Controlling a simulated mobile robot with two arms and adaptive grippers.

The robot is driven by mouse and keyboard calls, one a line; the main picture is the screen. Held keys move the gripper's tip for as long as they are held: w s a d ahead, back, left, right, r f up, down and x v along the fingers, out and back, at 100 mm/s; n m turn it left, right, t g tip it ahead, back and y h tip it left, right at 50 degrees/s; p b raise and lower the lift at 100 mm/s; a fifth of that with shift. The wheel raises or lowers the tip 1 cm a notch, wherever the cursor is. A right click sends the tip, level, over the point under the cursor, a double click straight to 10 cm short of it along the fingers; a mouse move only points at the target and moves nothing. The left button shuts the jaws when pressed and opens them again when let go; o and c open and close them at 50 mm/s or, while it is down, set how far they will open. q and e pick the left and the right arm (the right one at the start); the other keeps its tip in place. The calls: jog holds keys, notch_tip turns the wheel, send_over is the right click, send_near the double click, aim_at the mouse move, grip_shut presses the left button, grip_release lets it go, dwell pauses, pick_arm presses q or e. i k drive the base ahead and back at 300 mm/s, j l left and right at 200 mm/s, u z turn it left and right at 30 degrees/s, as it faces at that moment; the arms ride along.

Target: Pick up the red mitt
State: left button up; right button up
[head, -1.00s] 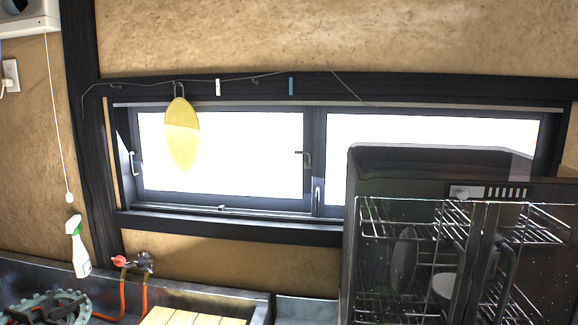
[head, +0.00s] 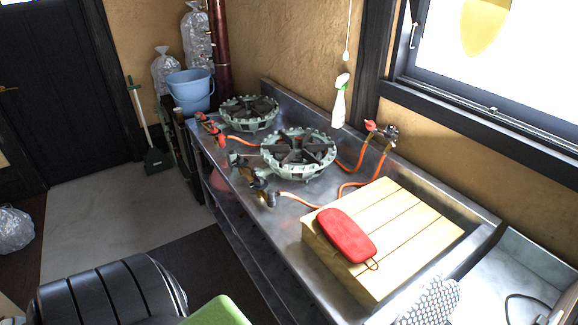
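The red mitt (head: 346,236) lies flat on the front left part of a slatted wooden box (head: 408,222) on the metal counter. A small dark loop hangs from its near end. Nothing touches it from above. Neither of my grippers shows in the head view.
Two green gas burners (head: 299,151) with orange hoses stand left of the box. A spray bottle (head: 340,101) is by the wall. A patterned grey-white item (head: 432,300) is near the box's front right corner. A black ribbed object (head: 110,295) and a green item (head: 217,312) are in front.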

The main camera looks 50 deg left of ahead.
aim_at(342, 233)
jog(key=u, duration=0.95)
jog(key=l, duration=0.1)
jog(key=k+z, duration=0.05)
